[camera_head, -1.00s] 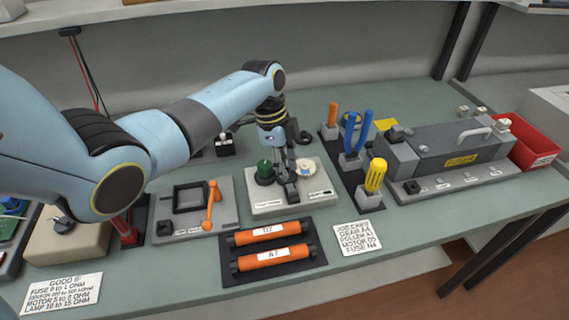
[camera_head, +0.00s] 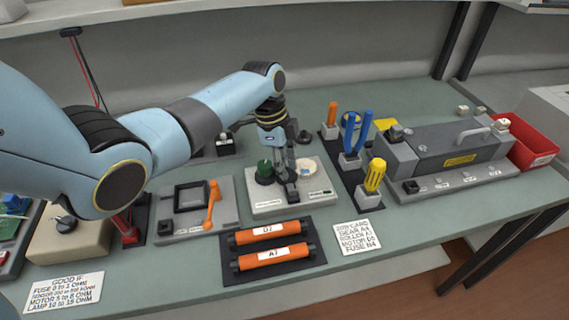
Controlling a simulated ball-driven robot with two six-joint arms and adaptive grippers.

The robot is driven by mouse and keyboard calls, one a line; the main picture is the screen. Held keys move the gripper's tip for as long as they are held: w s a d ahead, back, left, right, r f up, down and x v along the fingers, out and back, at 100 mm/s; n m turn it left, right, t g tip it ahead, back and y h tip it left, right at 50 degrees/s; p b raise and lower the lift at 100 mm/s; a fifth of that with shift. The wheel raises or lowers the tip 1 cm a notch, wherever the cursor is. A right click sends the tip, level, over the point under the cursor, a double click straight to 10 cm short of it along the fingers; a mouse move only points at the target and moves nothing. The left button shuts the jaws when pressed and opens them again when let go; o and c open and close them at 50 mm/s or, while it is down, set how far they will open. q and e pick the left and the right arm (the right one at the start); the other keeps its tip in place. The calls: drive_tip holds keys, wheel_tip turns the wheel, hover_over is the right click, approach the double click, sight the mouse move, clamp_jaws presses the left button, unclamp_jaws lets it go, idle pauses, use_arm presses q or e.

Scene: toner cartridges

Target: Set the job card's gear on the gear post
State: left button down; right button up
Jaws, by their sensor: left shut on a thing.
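My left gripper (camera_head: 291,194) points down over the pale grey base plate (camera_head: 262,208) in the middle of the bench. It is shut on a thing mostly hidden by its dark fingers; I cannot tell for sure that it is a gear. A green round piece with a dark base (camera_head: 264,171) stands on the plate left of the fingers. A cream disc (camera_head: 307,168) shows just right of and behind them. I cannot make out a bare gear post. The job card (camera_head: 359,236) lies flat at the front right and lists a gear, roller, motor and fuse. My right gripper is not in view.
Two orange rollers (camera_head: 268,257) lie in a black tray in front of the plate. A grey fixture with an orange lever (camera_head: 212,205) is to the left. Blue, orange and yellow tools (camera_head: 374,176) stand to the right, before a grey machine (camera_head: 455,150) and red bin (camera_head: 535,140).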

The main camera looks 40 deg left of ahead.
use_arm(q)
drive_tip(key=shift+f, duration=0.1)
drive_tip(key=c, duration=1.1)
unclamp_jaws()
drive_tip(key=shift+c, duration=0.2)
wheel_tip(320, 180, up, 12)
drive_tip(key=a, duration=0.2)
drive_tip(key=shift+s+a, duration=0.15)
drive_tip(key=shift+s, duration=0.2)
drive_tip(key=shift+f, duration=0.15)
